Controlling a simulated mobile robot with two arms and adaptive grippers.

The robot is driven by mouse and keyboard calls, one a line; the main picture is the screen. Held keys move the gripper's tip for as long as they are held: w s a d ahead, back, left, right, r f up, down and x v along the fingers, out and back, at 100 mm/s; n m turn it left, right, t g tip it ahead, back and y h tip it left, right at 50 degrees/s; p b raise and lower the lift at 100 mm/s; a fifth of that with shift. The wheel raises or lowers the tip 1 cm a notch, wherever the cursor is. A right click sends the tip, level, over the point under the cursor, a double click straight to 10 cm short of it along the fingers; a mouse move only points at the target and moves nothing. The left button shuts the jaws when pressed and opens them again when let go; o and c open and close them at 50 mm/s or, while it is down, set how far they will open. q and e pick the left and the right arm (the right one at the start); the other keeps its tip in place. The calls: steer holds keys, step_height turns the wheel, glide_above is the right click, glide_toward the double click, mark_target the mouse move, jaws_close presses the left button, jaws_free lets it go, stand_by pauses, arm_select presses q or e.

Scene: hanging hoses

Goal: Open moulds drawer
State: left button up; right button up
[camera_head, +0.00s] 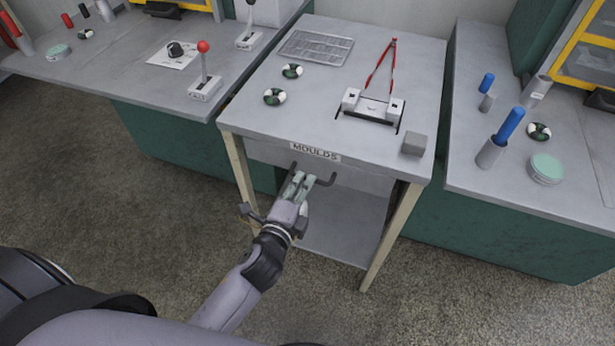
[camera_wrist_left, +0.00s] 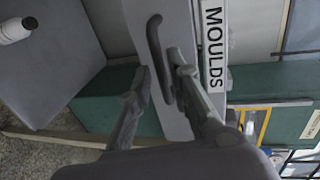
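The moulds drawer (camera_head: 362,181) has a grey front under the tabletop, below a white MOULDS label (camera_head: 316,152); it looks shut. The label also shows in the left wrist view (camera_wrist_left: 214,45). The dark bar handle (camera_head: 328,181) is on the drawer front, and its curved bar shows in the wrist view (camera_wrist_left: 154,38). My left gripper (camera_head: 301,179) is at the handle, partly covering it. In the wrist view its two fingers (camera_wrist_left: 160,68) are apart, with the handle's bar between them; I cannot tell whether they touch it. My right gripper is not in view.
The central table (camera_head: 350,60) carries a metal tray (camera_head: 316,47), two green-white rings, a fixture with red handles (camera_head: 375,104) and a grey block (camera_head: 414,145). Side benches stand left (camera_head: 110,80) and right (camera_head: 500,170). The floor in front is clear.

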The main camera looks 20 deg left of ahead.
arm_select(q)
steer(key=shift+x, duration=1.7)
steer(key=shift+c, duration=0.6)
jaws_close()
